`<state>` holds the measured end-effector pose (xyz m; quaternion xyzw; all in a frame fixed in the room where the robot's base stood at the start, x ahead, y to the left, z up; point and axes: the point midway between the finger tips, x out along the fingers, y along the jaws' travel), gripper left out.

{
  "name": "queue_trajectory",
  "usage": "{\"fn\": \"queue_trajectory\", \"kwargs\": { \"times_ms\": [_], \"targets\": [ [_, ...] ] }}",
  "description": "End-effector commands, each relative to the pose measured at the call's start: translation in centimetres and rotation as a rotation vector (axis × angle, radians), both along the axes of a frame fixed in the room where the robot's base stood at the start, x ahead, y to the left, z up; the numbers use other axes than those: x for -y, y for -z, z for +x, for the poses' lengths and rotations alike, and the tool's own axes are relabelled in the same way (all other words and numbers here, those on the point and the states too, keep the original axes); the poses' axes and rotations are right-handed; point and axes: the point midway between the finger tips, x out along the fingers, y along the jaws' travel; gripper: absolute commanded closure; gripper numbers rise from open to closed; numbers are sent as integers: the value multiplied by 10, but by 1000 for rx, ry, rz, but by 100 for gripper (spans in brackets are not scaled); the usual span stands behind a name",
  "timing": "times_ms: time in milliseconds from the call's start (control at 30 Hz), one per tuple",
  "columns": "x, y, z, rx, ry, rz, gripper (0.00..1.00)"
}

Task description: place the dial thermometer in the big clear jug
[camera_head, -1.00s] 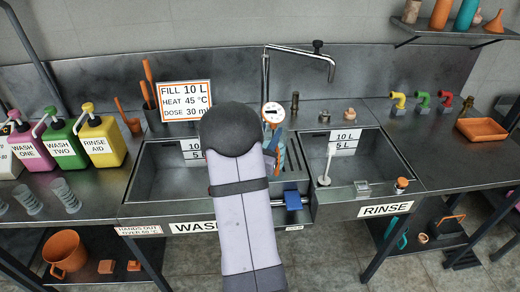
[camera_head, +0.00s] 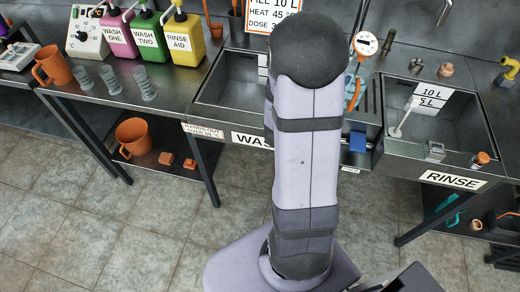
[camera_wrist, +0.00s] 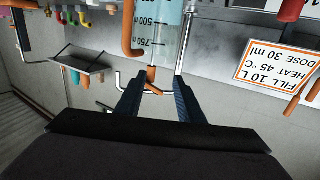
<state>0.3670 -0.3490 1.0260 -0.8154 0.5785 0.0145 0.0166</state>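The dial thermometer (camera_head: 366,43), with a round white face and orange-red rim, shows just right of my arm in the camera_head view. It stands upright over the clear jug (camera_head: 354,76), its stem pointing down into the jug's mouth; how deep is unclear. The jug has an orange handle and stands at the wash sink. In the upside-down wrist view, the jug (camera_wrist: 168,22) shows volume marks. The thermometer's orange part (camera_wrist: 151,76) lies between the fingertips of my gripper (camera_wrist: 157,82). A gap shows beside it, so the fingers look open. My arm hides the gripper in the head view.
A chrome tap (camera_wrist: 180,45) rises close behind the jug. The rinse sink (camera_head: 448,125) lies to the right, and coloured dispensers (camera_head: 185,40) and clear cups (camera_head: 112,80) to the left. The sign (camera_head: 270,14) stands at the back.

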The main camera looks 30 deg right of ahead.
Motion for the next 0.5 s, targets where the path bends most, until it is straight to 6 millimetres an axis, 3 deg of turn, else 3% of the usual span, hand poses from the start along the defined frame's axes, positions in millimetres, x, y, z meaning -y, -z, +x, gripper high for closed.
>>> {"fn": "queue_trajectory", "kwargs": {
  "times_ms": [167,267,400,500],
  "targets": [
    [-35,25,43,-28,-171,159,65],
    [-73,46,72,-80,-316,292,65],
    [-148,77,98,-211,-536,485,65],
    [-203,96,98,-340,-677,607,65]
  ]
}}
